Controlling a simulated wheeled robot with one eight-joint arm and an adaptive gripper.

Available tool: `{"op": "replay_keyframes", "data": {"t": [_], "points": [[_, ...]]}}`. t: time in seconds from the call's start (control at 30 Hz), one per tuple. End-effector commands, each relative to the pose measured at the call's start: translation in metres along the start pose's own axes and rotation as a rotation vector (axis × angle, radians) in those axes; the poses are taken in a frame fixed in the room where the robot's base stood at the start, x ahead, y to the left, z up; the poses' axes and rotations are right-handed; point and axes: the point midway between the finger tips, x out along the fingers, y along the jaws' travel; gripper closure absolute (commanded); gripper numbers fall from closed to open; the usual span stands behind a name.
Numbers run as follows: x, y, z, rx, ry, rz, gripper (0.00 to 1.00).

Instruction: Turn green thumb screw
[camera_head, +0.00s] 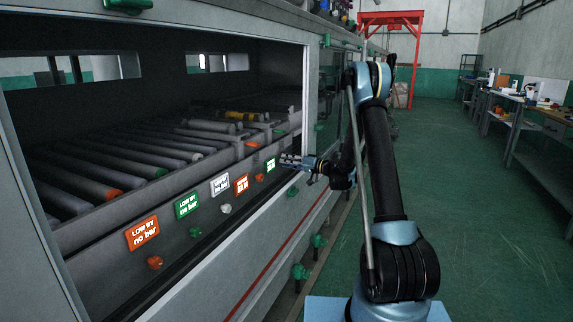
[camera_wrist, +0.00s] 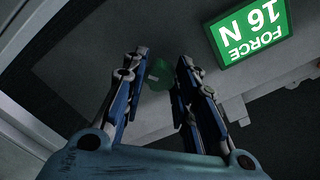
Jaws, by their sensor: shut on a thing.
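In the wrist view, a green thumb screw (camera_wrist: 158,76) stands out from the grey panel between the two fingers of my gripper (camera_wrist: 163,57). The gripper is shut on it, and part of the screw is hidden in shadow. A green sign (camera_wrist: 250,32) reading "FORCE 16 N" shows upside down beside it. In the head view, my gripper (camera_head: 286,161) reaches left to the conveyor's side rail, next to the small green sign (camera_head: 270,165). The gripped screw cannot be made out there. Another green thumb screw (camera_head: 195,232) sits below a green sign (camera_head: 187,205) further along the rail.
Orange thumb screws (camera_head: 155,262) and a white thumb screw (camera_head: 226,209) line the same rail under their signs. Rollers (camera_head: 110,168) lie inside the housing. Green floor (camera_head: 480,220) is clear on the right, before the workbenches (camera_head: 540,127).

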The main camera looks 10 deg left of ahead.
Motion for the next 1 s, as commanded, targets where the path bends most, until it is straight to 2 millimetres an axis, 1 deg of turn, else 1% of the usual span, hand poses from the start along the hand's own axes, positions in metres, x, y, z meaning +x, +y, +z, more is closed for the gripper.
{"op": "replay_keyframes", "data": {"t": [0.33,0.43,0.6,0.7,1.0], "points": [[-0.0012,0.0022,0.0000,-0.023,0.000,0.005,0.90],[-0.0012,0.0023,-0.0001,-0.079,0.000,0.005,0.90],[-0.0013,0.0026,-0.0003,-0.233,0.000,0.005,0.90],[-0.0014,0.0027,-0.0004,-0.293,0.000,0.006,0.90],[-0.0015,0.0029,-0.0007,-0.316,0.000,0.006,0.90]]}}
